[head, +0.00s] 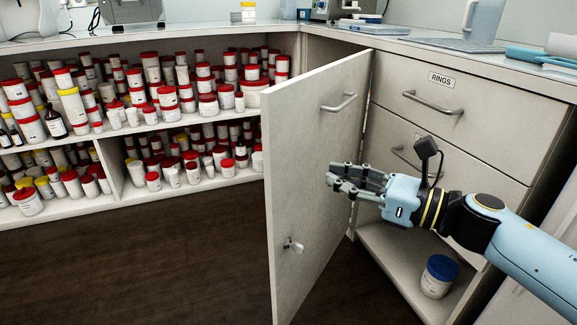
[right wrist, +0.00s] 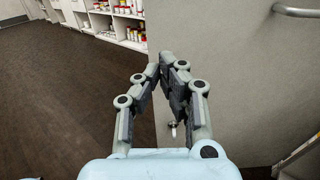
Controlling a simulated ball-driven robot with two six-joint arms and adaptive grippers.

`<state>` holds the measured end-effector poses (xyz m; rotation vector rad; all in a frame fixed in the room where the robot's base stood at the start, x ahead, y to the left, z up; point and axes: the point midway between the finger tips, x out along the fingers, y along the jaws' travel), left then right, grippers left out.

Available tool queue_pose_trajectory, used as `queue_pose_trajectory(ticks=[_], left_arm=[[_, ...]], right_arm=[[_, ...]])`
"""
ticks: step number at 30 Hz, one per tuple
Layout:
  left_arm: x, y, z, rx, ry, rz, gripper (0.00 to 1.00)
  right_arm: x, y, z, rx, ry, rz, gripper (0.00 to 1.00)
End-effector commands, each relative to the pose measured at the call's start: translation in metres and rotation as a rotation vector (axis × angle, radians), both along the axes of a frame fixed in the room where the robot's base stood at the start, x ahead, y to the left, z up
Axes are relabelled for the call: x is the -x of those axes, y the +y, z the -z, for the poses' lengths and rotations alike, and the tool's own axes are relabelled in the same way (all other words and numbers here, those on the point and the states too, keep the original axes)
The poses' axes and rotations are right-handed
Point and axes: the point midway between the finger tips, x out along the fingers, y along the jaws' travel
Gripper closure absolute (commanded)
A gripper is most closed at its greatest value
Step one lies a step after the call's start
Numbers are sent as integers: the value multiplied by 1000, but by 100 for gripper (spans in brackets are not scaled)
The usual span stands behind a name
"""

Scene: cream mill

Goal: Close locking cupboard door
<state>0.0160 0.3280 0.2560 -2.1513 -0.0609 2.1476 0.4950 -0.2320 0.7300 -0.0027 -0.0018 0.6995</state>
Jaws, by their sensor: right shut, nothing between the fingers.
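The cupboard door (head: 312,165) stands open in the head view, swung out from the drawer unit. It has a bar handle (head: 339,103) near its top and a lock with a key (head: 293,245) low near its free edge. My right gripper (head: 333,178) is shut and empty, in front of the door's face on the drawer side; I cannot tell whether it touches. In the right wrist view the shut fingers (right wrist: 168,60) overlap the door (right wrist: 225,70), with the lock (right wrist: 173,128) seen behind them. My left gripper is not in view.
Open shelves (head: 225,187) at left hold many red-lidded jars. The drawer unit at right has a drawer labelled RINGS (head: 440,79). A blue-lidded tub (head: 438,277) stands on the low shelf. The dark floor (head: 150,265) is clear left of the door.

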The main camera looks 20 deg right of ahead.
Motion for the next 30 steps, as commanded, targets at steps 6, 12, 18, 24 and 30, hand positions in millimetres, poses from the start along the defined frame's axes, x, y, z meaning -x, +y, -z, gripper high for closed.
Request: queue_pose_trajectory(ticks=[6, 12, 18, 24, 30], left_arm=[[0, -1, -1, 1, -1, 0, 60], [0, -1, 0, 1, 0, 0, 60], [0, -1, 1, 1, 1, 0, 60], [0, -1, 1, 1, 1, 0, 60], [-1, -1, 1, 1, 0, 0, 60]], right_arm=[[-38, 32, -2, -6, -2, 2, 100], [-63, 53, 0, -4, 1, 1, 100], [-74, 62, 1, -2, 3, 1, 100], [-76, 64, 0, -2, 3, 1, 100], [-76, 63, 0, -2, 2, 2, 100]])
